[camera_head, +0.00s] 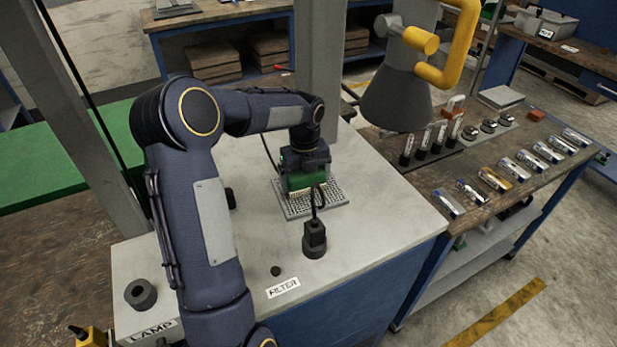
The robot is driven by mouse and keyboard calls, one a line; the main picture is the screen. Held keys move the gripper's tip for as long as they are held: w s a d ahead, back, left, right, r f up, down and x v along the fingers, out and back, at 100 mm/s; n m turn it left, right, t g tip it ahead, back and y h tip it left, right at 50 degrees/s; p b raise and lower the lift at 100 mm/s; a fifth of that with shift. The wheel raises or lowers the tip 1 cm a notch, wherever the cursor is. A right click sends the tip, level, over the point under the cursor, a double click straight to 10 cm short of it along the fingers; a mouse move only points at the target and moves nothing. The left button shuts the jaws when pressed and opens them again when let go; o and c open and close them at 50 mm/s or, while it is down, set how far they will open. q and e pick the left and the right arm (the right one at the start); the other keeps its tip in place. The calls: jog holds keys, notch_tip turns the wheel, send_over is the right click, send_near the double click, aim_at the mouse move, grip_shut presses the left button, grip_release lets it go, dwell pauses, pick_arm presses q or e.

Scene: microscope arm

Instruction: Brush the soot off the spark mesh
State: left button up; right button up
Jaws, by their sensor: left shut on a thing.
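The spark mesh (329,206) is a grey perforated plate lying flat on the pale bench top. My left gripper (304,168) is above its far left part, pointing down. It is shut on a green brush (301,183), whose pale bristles face down at the mesh. The brush hides part of the plate, and I cannot tell whether the bristles touch it. No soot is clearly distinguishable on the part that shows. My right gripper is not in view.
A black plug-like part (315,240) with a cable stands just in front of the mesh. A dark ring (140,294) sits at the front left, near the LAMP label. A grey hood (397,95) hangs at the back right. The bench top's right side is clear.

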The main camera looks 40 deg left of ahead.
aim_at(316, 175)
pick_arm(q)
jog(key=shift+s+a+f, duration=0.1)
jog(key=shift+s+a, duration=0.4)
jog(key=shift+s, duration=0.35)
jog(key=shift+w+d, duration=0.1)
jog(key=shift+w, duration=0.05)
jog(key=shift+w+d+p, duration=0.25)
jog(key=shift+w+d, duration=0.05)
jog(key=shift+w, duration=0.25)
jog(key=shift+w+d+p, duration=0.2)
jog(key=shift+w+d, duration=0.1)
jog(key=shift+w, duration=0.2)
jog(key=shift+w+r, duration=0.1)
jog(key=shift+r, duration=0.1)
jog(key=shift+w+d, duration=0.15)
jog(key=shift+d, duration=0.05)
jog(key=shift+w+d+f+p, duration=0.1)
jog(key=shift+w+d+p, duration=0.35)
jog(key=shift+w, duration=0.35)
jog(key=shift+s, duration=0.1)
